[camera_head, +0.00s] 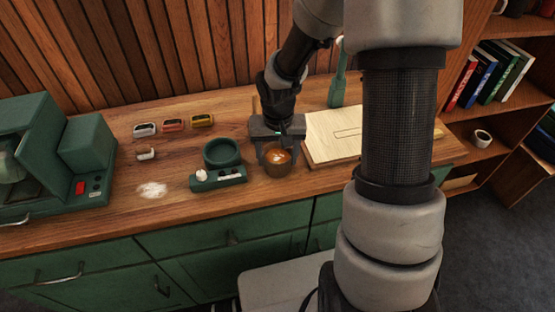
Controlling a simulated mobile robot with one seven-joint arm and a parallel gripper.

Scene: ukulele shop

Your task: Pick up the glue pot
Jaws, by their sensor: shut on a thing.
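The glue pot (279,168) is a small round copper-brown pot with something pale inside. It is near the front of the wooden counter, just right of a green warmer. My gripper (277,154) reaches down from above, with its two fingers at the left and right sides of the pot. It is shut on the pot, which looks upright. I cannot tell whether the pot's base touches the counter.
The green warmer (219,178) with its round well (222,153) stands close left. A pale wooden board (345,135) lies close right, with a green lamp-like stand (338,90) behind. White powder (152,189), small coloured blocks (173,125) and a green machine (85,150) are farther left.

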